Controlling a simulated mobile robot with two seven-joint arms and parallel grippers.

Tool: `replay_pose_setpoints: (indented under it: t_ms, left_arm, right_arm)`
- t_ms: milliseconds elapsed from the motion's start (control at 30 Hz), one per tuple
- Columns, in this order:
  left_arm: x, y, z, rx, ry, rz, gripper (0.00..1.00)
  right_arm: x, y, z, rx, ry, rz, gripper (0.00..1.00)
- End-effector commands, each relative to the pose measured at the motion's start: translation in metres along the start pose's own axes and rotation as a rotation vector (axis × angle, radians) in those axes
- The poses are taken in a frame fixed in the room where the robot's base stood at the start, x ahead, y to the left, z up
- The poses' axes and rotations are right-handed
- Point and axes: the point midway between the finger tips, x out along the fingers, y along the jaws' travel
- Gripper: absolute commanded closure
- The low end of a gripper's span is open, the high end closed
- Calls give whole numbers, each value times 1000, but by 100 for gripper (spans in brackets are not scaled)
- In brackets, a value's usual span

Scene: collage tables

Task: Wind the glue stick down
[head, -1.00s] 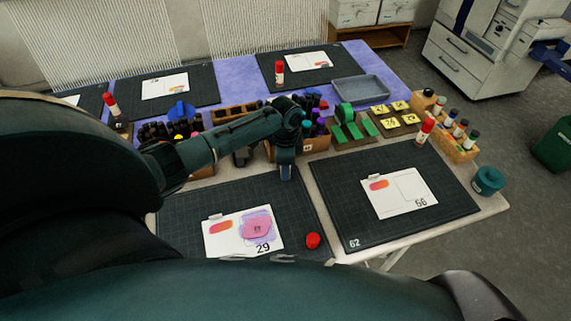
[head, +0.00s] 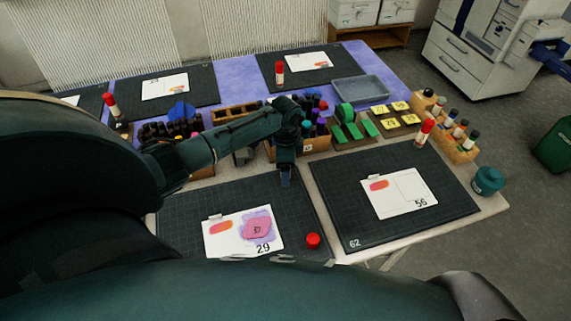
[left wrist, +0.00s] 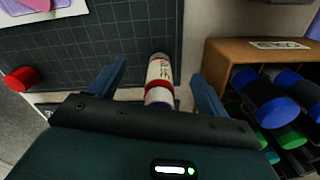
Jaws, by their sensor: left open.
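A glue stick (left wrist: 160,82), white with red bands, lies between the spread fingers of my left gripper (left wrist: 158,74) in the left wrist view. The fingers stand apart from it on both sides, so the gripper is open. In the head view my left gripper (head: 286,179) is low over the back edge of the near left mat (head: 185,205), and I cannot make out the glue stick there. A red cap (head: 313,240) sits on the mat's front right; it also shows in the left wrist view (left wrist: 22,78). My right gripper is not in view.
A collage sheet marked 29 (head: 218,243) lies on the near left mat. A wooden box of markers (left wrist: 220,62) stands close to the right of my left gripper. The near right mat (head: 340,205) holds a sheet marked 56. Other red-capped glue sticks stand farther off.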

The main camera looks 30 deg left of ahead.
Motion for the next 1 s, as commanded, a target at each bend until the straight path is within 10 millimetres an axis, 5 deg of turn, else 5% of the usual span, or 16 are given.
replay_pose_setpoints:
  t_ms: [1000]
  left_arm:
    - [-56,0,0,0,0,-1,23]
  right_arm:
    - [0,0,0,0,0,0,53]
